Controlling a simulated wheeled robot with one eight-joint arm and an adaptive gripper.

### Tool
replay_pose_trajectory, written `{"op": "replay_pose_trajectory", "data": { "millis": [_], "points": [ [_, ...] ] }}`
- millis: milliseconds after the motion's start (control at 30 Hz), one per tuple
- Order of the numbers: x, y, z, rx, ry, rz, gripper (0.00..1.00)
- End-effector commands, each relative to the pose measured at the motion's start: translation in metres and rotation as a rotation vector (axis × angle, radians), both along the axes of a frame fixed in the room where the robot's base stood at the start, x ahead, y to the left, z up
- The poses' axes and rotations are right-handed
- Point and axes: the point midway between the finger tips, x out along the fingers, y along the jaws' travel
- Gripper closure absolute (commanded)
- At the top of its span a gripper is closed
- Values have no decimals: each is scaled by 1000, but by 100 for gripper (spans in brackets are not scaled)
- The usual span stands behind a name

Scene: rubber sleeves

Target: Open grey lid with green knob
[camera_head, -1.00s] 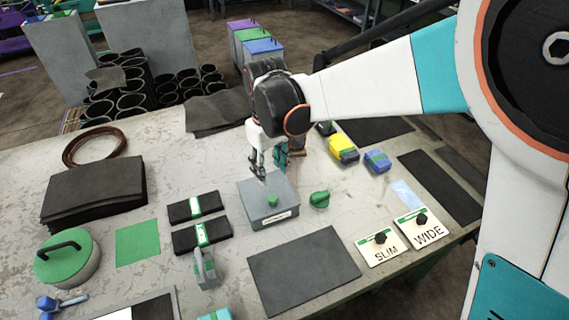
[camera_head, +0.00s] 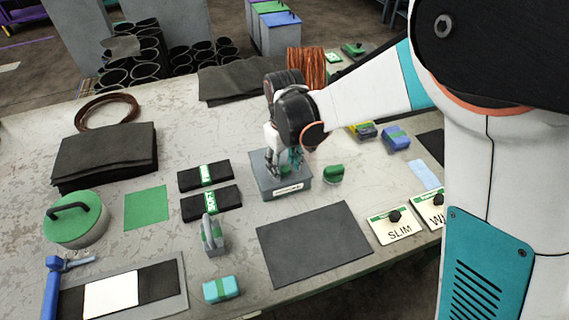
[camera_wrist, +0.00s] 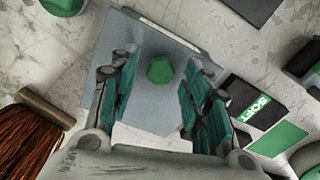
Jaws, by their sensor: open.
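A grey box with a flat grey lid (camera_head: 306,184) stands on the table in the middle of the head view, with a label on its front. My gripper (camera_head: 284,168) is over the lid, pointing down, and partly hides the green knob. In the wrist view the lid (camera_wrist: 145,105) lies below the fingers, with the green knob (camera_wrist: 160,71) on it. My gripper (camera_wrist: 163,85) is open, with one teal-padded finger on each side of the knob and visible gaps. The lid lies flat on the box. I cannot tell the exact height of the fingertips above it.
A loose green knob-like piece (camera_head: 334,174) stands just right of the box. Black packs with green labels (camera_head: 211,203) lie to its left. A dark mat (camera_head: 315,240) lies in front.

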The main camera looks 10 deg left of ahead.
Motion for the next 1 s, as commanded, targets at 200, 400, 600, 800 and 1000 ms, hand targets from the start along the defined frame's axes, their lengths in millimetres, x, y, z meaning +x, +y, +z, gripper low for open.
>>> {"op": "replay_pose_trajectory", "data": {
  "millis": [200,400,600,800,1000],
  "points": [
    [0,0,0,0,0,0,95],
    [0,0,0,0,0,0,100],
    [2,1,5,1,-1,0,100],
    [7,5,19,1,-2,0,100],
    [19,11,38,2,-3,0,100]
  ]
}}
